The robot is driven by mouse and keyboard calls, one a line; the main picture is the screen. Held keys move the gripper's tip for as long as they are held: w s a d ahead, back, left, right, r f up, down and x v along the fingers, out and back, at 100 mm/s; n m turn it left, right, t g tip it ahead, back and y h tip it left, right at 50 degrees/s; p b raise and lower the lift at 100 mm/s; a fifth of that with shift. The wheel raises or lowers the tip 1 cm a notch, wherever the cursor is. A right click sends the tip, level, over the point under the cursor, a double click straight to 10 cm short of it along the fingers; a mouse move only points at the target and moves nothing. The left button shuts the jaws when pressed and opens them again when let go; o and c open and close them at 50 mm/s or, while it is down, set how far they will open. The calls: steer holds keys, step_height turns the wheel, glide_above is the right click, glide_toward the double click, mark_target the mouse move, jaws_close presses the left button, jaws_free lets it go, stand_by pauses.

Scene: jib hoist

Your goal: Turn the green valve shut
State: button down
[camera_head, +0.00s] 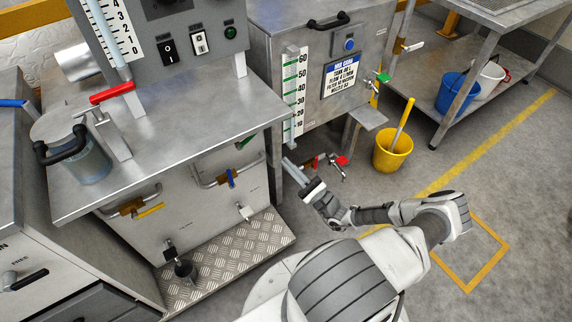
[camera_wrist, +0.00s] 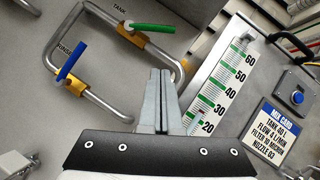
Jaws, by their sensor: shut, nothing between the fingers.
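A green valve handle (camera_wrist: 153,29) sits on a brass body on a bent pipe marked TANK, in the upper middle of the wrist view. In the head view a green handle (camera_head: 246,141) shows partly under the bench edge. My gripper (camera_head: 287,163) is low in front of the machine, to the right of that handle. In the wrist view its fingers (camera_wrist: 160,73) are together and empty. They are apart from the green handle, which appears above them in the picture. I cannot tell the exact gap or whether the handle is fully across its pipe.
A level gauge (camera_wrist: 222,85) stands to the right. Another small green tap (camera_head: 382,77) is on the tank. A red-handled valve (camera_head: 341,161) and a yellow bucket (camera_head: 393,150) are near my arm.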

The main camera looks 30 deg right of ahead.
steer(key=w+a+r+b, duration=0.1)
steer(key=w+a+r, duration=0.3)
steer(key=w+r, duration=0.2)
steer(key=shift+w+r, duration=0.2)
steer(key=shift+r, duration=0.2)
steer(key=shift+a+r+n+g+y, duration=0.15)
steer(key=shift+n+g+y, duration=0.15)
steer(key=shift+n, duration=0.5)
